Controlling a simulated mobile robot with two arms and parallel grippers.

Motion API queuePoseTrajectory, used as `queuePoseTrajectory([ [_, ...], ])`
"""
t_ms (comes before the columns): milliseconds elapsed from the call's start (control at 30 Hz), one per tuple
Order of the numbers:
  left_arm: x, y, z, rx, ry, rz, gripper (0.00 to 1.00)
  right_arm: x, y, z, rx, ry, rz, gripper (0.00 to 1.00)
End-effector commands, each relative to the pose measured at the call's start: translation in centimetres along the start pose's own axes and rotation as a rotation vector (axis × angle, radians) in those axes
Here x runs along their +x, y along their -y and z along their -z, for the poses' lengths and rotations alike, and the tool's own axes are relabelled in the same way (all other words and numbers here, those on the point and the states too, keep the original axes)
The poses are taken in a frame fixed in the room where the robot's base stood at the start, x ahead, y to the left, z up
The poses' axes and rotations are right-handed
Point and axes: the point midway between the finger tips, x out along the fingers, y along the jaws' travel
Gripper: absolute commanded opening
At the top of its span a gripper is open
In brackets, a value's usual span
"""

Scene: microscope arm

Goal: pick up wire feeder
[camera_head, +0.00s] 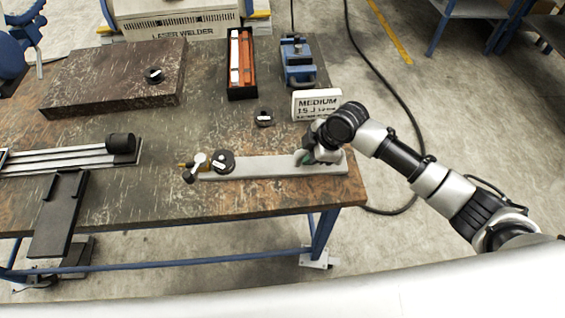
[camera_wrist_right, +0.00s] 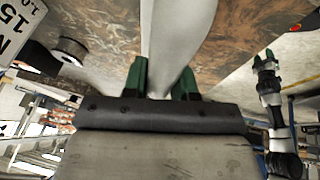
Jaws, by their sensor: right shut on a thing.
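The wire feeder (camera_head: 265,167) is a long pale grey bar with a black spool (camera_head: 223,161) and brass and black knobs at its left end. It lies along the table's front edge; I cannot tell whether it is lifted clear. My right gripper (camera_head: 306,158) is at its right end. In the right wrist view the green fingers of my right gripper (camera_wrist_right: 163,80) are shut on the pale body of the wire feeder (camera_wrist_right: 180,45). Another arm with a small gripper (camera_wrist_right: 265,62), apparently my left, shows at that view's right; its opening is unclear.
The brown worktable (camera_head: 110,180) also holds a dark slab (camera_head: 110,85), a tool box (camera_head: 241,65), a blue vise (camera_head: 297,62), a "MEDIUM" sign (camera_head: 316,103), a loose spool (camera_head: 263,117) and a rail unit (camera_head: 75,156). A cable lies on the floor to the right.

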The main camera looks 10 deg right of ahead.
Motion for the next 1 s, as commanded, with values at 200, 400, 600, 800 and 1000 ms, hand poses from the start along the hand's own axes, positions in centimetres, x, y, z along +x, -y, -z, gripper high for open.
queuePoseTrajectory([
  [200, 0.1, 0.0, 0.0, 0.0, 0.0, 0.0, 0.51, -0.1, 0.1, 0.1, -0.003, -0.001, 0.003, 0.0],
  [400, 0.3, -0.1, 0.0, 0.001, 0.0, -0.001, 0.51, -1.3, -0.3, 0.7, -0.005, -0.002, 0.001, 0.0],
  [600, 0.6, -0.1, -0.1, 0.001, 0.0, -0.001, 0.51, -3.2, -0.7, 1.4, -0.005, -0.003, -0.001, 0.0],
  [800, 0.9, -0.1, -0.1, 0.001, 0.0, -0.001, 0.51, -5.2, 0.1, 0.8, -0.002, -0.002, 0.0, 0.0],
  [1000, 1.2, -0.1, -0.1, 0.001, 0.001, -0.001, 0.51, -8.2, 1.9, -0.5, -0.003, 0.001, -0.001, 0.0],
])
